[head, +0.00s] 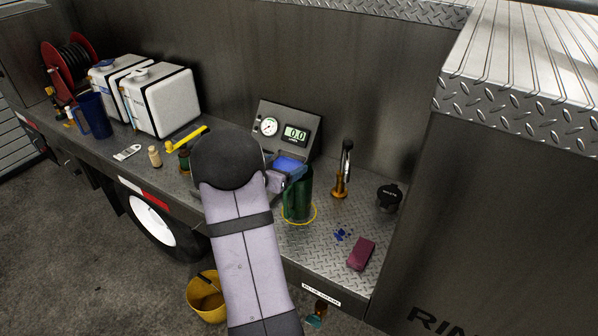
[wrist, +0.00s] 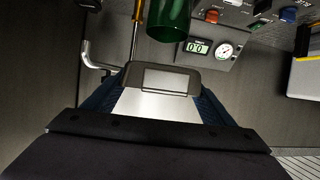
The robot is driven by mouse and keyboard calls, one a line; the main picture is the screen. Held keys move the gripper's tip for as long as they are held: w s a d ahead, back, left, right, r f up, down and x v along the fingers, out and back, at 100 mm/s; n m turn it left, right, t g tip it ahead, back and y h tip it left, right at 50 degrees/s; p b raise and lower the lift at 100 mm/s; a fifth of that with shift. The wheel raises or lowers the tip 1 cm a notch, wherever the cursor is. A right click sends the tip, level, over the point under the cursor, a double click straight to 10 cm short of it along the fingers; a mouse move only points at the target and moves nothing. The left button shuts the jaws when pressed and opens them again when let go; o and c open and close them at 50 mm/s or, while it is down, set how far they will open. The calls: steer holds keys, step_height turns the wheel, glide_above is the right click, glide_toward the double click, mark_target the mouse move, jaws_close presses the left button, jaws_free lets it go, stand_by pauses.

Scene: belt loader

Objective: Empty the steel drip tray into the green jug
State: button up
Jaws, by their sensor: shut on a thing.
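The green jug (head: 298,200) stands upright inside a yellow ring on the deck, just right of my gripper (head: 278,180). It also shows at the top of the wrist view (wrist: 170,18), past the fingertips. My gripper is shut on a grey metal piece that appears to be the steel drip tray (wrist: 134,76), close to the jug. A bright blue patch (head: 290,163) shows at the jug's top. I cannot tell whether it is liquid or part of what I hold. My arm hides much of the tray in the head view.
A gauge panel (head: 285,127) reading 0.0 stands behind the jug. An amber-based tool (head: 342,180), black cap (head: 389,197), blue spots (head: 342,234) and maroon block (head: 361,254) lie to the right. White tanks (head: 160,100) and a blue jug (head: 94,116) stand left. A yellow bucket (head: 206,297) is below.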

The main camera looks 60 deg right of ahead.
steer(key=w+n+t, duration=0.1)
steer(key=w+t, duration=0.1)
steer(key=w, duration=0.1)
steer(key=w+n+t, duration=0.1)
steer(key=shift+w+a+f+n+y, duration=0.15)
steer(key=shift+w+a+n+y, duration=0.15)
steer(key=shift+w+a+y, duration=0.1)
steer(key=shift+w+a+f+n+t, duration=0.45)
steer(key=shift+f+n+t, duration=0.15)
steer(key=shift+f+t, duration=0.1)
steer(key=shift+d, duration=0.15)
steer(key=shift+s+d+f+m+y, duration=0.15)
steer(key=shift+s+d+f+y, duration=0.15)
steer(key=shift+d, duration=0.2)
steer(key=shift+s+d+f+m+y, duration=0.15)
steer(key=shift+d+f+y, duration=0.2)
steer(key=shift+d, duration=0.15)
steer(key=shift+d, duration=0.1)
